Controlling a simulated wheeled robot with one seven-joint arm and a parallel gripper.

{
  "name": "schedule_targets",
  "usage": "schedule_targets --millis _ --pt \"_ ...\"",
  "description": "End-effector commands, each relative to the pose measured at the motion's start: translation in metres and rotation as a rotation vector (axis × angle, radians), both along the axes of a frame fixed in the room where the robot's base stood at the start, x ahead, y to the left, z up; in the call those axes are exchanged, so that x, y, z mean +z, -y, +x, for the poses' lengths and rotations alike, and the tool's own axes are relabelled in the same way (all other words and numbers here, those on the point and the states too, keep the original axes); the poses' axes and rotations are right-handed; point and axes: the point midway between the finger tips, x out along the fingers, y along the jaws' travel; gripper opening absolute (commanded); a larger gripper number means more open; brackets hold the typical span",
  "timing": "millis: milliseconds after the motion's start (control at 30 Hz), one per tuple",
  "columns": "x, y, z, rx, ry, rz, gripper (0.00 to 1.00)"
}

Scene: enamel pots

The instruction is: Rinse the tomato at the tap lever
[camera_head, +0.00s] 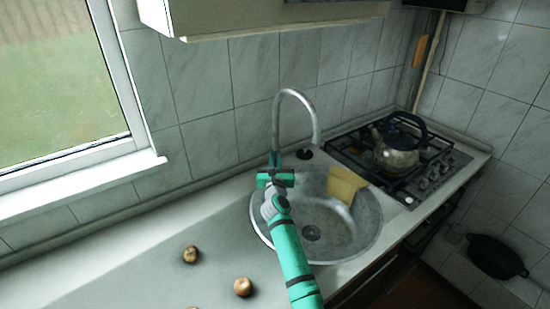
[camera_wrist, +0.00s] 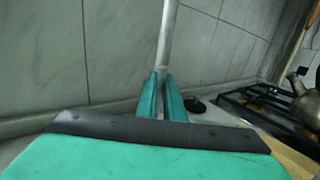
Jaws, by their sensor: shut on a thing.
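The tall curved tap (camera_head: 315,122) rises behind the sink (camera_head: 345,243). My gripper (camera_head: 274,158) reaches over the sink's left side to the foot of the tap. In the wrist view my gripper (camera_wrist: 162,78) has its two green fingers close together on the tap, whose grey pipe (camera_wrist: 168,40) rises between and behind the tips. The lever cannot be made out apart from the pipe. I see no red tomato in either view. Round brownish items lie on the counter, one at the left (camera_head: 190,254) and one nearer (camera_head: 242,286).
A yellow cloth (camera_head: 345,184) lies over the sink's back rim. A kettle (camera_head: 397,145) stands on the gas hob (camera_head: 350,148) at the right. A wall cabinet (camera_head: 260,18) hangs above. A window sill (camera_head: 80,190) is at the left. A dark pan (camera_head: 495,257) is low at the right.

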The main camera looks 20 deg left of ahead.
Motion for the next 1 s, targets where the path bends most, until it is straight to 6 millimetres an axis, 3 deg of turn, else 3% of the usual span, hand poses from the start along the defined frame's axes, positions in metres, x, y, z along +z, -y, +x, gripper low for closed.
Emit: schedule_targets --millis 633,700,1000 --pt "-0.001 0.0043 0.0032 0.001 0.057 0.015 0.0" --pt "-0.0011 0.0041 0.0031 0.002 0.057 0.015 0.25" --pt "-0.0011 0.0032 0.0026 0.004 0.057 0.014 0.27"
